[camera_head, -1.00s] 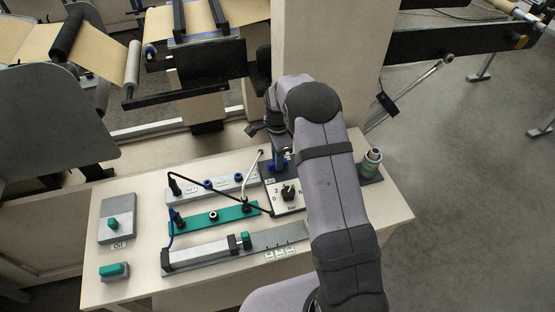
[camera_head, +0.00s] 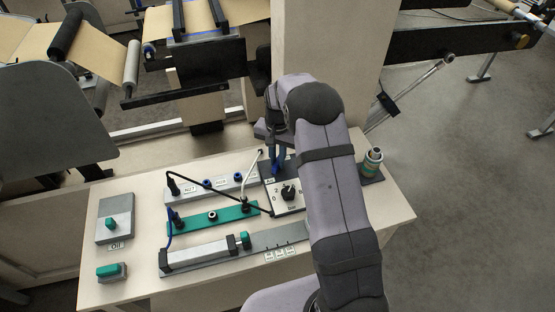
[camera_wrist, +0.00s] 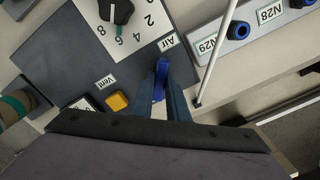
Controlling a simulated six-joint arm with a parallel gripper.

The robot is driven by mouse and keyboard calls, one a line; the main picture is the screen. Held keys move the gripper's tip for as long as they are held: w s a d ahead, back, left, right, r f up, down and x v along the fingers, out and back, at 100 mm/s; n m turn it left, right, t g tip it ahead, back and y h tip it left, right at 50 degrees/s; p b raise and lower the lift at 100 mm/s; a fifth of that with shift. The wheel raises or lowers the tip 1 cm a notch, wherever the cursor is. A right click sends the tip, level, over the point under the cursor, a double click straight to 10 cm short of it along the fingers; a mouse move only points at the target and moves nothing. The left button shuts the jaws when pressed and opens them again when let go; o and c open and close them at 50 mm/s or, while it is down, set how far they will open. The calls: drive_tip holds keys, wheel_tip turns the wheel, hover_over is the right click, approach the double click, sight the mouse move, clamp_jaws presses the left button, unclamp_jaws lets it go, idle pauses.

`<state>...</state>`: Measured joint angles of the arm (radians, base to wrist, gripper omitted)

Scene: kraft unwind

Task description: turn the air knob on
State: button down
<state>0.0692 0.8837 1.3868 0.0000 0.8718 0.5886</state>
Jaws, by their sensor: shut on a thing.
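The blue air knob (camera_wrist: 160,82) stands at the edge of the dark grey panel (camera_wrist: 62,58), beside the label reading Air (camera_wrist: 167,43) in the wrist view. My gripper (camera_wrist: 168,90) is shut on the knob; its dark blue fingers hide part of it. In the head view my gripper (camera_head: 276,160) reaches down to the panel's back left corner. The knob is hard to tell from the fingers there.
A black dial on a white scale (camera_head: 289,194) and a yellow button (camera_wrist: 117,101) by the Vent label sit close by. A thin white tube (camera_wrist: 218,55) rises beside the gripper. A green striped cylinder (camera_head: 372,161) stands right of the panel.

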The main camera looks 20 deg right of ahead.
drive_tip(key=n, duration=0.6)
drive_tip(key=shift+n, duration=0.4)
drive_tip(key=shift+r, duration=0.1)
drive_tip(key=shift+w, duration=0.1)
drive_tip(key=c, duration=1.7)
unclamp_jaws()
drive_tip(key=shift+r+b, duration=1.2)
drive_tip(key=shift+r, duration=2.45)
